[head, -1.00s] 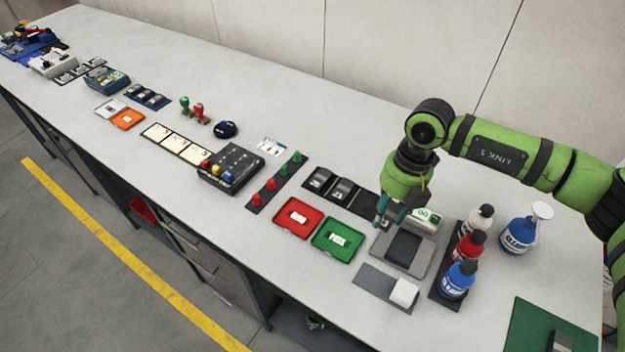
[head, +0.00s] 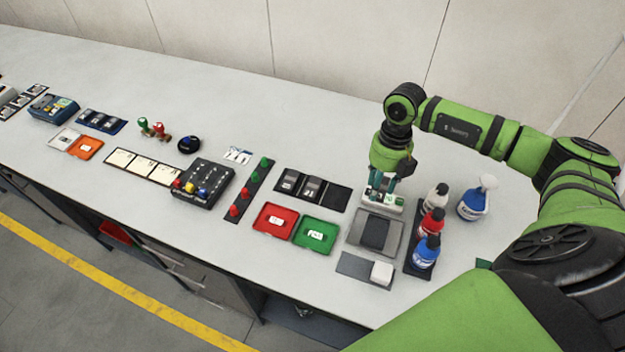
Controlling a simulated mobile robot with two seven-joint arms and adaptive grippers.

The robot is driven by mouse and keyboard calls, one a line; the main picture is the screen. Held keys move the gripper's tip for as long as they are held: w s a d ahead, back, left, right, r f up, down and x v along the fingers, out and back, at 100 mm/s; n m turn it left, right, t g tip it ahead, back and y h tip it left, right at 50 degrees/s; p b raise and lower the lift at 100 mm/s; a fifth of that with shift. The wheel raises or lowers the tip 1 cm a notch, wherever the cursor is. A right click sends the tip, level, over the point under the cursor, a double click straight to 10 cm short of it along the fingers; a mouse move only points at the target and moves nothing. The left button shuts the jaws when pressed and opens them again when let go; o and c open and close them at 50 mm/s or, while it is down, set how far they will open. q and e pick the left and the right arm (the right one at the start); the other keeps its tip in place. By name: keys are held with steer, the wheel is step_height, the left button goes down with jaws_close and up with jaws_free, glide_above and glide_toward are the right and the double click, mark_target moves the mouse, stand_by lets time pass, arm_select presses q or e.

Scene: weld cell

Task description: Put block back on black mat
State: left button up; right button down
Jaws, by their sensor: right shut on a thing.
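The black mat (head: 336,198) lies on the bench with two grey-topped blocks (head: 311,188) on its left and middle places. Its right end looks bare. My right gripper (head: 379,190) points down just right of the mat, over the back of a grey scale (head: 354,240). It is shut on a block, which its fingers mostly hide, so its shape and height are unclear. My left gripper is out of view.
Bottles (head: 425,252) stand in a dark rack right of the scale, with a spray bottle (head: 477,199) behind. A white block (head: 382,273) sits on a grey mat in front. Red (head: 256,222) and green (head: 299,241) trays lie to the left.

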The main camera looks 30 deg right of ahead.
steer(key=b, duration=0.7)
glide_above(333, 201)
steer(key=f, duration=0.6)
steer(key=shift+w+d+f, duration=0.2)
steer(key=shift+d+f, duration=0.05)
steer(key=shift+f, duration=0.1)
steer(key=shift+f+b, duration=1.65)
steer(key=shift+f, duration=0.25)
steer(key=shift+f, duration=0.2)
steer(key=c, duration=0.7)
jaws_free()
